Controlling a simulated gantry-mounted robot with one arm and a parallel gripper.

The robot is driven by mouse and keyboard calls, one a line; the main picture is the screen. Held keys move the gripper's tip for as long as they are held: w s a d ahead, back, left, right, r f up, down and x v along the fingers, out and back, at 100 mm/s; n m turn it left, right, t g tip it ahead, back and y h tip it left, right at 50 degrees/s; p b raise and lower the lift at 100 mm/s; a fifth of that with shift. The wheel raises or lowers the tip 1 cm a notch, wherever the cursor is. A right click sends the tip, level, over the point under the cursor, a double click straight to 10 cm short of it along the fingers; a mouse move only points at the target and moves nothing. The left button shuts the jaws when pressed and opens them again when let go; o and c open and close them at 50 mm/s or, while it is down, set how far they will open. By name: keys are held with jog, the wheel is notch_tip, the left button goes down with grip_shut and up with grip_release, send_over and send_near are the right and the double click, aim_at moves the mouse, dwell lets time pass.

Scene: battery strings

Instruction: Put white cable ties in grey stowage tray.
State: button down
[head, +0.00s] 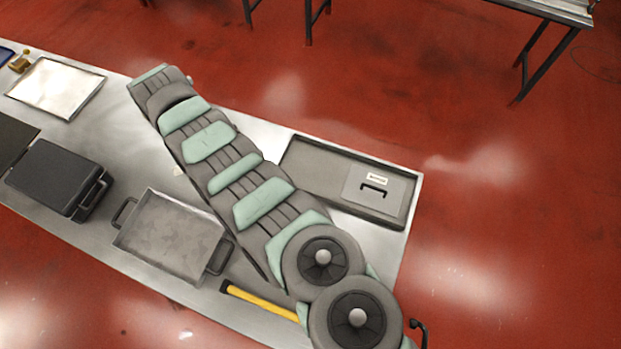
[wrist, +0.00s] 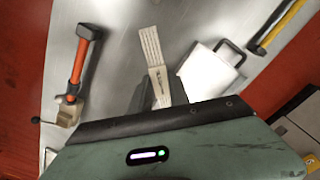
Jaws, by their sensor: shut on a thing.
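My gripper (wrist: 160,90) is shut on the pale, flat bundle of white cable ties (wrist: 151,45), low in the wrist view. The bundle sticks out beyond the fingers over the metal table. In the head view my arm crosses the table and hides the gripper and ties. A grey tray with two dark side handles (head: 150,247) stands left of my arm; its inside looks empty. A shallow grey tray (head: 310,165) at the table's right end holds a panel with a handle and an unreadable label. I cannot tell which is the stowage tray.
In the wrist view, a red-handled hammer (wrist: 78,62) and a brown vise-like tool (wrist: 70,112) lie left, and a light, handled object (wrist: 205,75) lies right. A yellow-handled tool (head: 262,299) lies near the front edge. A black case (head: 55,178) stands further left.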

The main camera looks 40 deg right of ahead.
jog(key=d+n+b, duration=0.3)
jog(key=d+b, duration=0.1)
jog(key=d, duration=0.2)
jog(key=n+b, duration=0.6)
jog(key=b, duration=0.5)
send_over(313, 169)
jog(key=f, duration=0.2)
notch_tip(313, 169, down, 19)
jog(key=shift+w+f+b, duration=0.1)
jog(key=shift+f+b, duration=0.1)
jog(key=shift+b, duration=1)
jog(key=shift+f, duration=0.2)
jog(key=c, duration=1.2)
grip_release()
jog(key=shift+c, duration=0.2)
notch_tip(313, 169, up, 12)
jog(key=p, duration=0.1)
jog(key=shift+r+p, duration=0.2)
jog(key=shift+p, duration=0.2)
